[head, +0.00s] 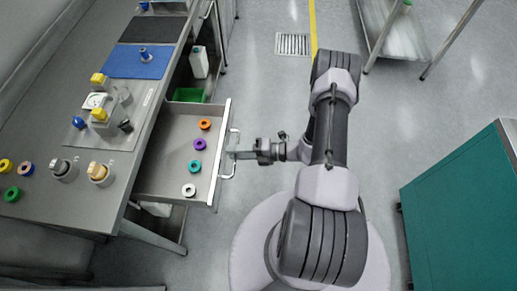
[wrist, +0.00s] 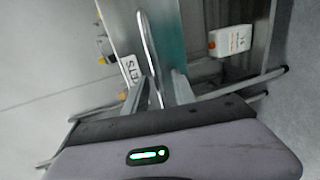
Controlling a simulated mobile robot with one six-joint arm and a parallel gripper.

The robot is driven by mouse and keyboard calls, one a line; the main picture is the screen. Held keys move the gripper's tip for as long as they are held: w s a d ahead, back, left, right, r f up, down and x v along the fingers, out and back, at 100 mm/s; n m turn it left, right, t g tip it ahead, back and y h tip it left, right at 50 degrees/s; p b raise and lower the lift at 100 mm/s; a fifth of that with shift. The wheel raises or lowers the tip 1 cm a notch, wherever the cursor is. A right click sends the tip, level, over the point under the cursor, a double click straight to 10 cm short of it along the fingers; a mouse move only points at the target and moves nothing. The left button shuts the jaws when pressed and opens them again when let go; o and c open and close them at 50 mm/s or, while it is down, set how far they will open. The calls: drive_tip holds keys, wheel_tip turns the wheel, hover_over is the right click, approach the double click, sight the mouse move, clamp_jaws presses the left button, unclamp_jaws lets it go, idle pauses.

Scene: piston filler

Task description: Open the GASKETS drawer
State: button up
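The GASKETS drawer (head: 168,178) is pulled well out from the workbench in the head view. An orange, a purple, a teal and a white ring lie inside it. Its bar handle (head: 234,157) is on the front panel, and the handle also shows in the wrist view (wrist: 149,50). A label ending in "ETS" (wrist: 130,72) is beside the handle there. My gripper (head: 236,154) is at the handle. In the wrist view its two fingers (wrist: 166,88) stand apart, with the handle's lower end running down by the left finger. Contact with the handle cannot be told.
The workbench (head: 148,98) on the left carries a blue mat (head: 125,64), a scale and fittings. A green bin (head: 189,95) and white bottle (head: 198,62) sit beneath. A teal cabinet (head: 465,215) stands at right. Floor between it and my arm is clear.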

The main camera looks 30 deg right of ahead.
drive_tip(key=p+v, duration=0.2)
drive_tip(key=v, duration=1.5)
drive_tip(key=shift+d+p, duration=0.2)
drive_tip(key=shift+p, duration=0.2)
drive_tip(key=w+a+r+n+g+h+b, duration=0.1)
drive_tip(key=w+a+r+n+g+h, duration=0.2)
drive_tip(key=r+n, duration=0.65)
drive_tip(key=w+a+r+n+g+h, duration=0.1)
drive_tip(key=w+a+r+n+g, duration=0.1)
drive_tip(key=a+r+n+g, duration=0.6)
drive_tip(key=s+a+r+n+t+h, duration=0.3)
drive_tip(key=s+a+r+n, duration=0.2)
drive_tip(key=r+n, duration=0.4)
drive_tip(key=s+a+r+n+t+h+b, duration=0.1)
drive_tip(key=s+a+r+n+t+h, duration=0.2)
drive_tip(key=r+n, duration=0.6)
drive_tip(key=s+a+n+t, duration=0.1)
drive_tip(key=a+n, duration=0.1)
drive_tip(key=n, duration=0.2)
drive_tip(key=shift+s+a, duration=0.35)
drive_tip(key=shift+s, duration=0.05)
drive_tip(key=shift+r, duration=0.1)
idle(1.5)
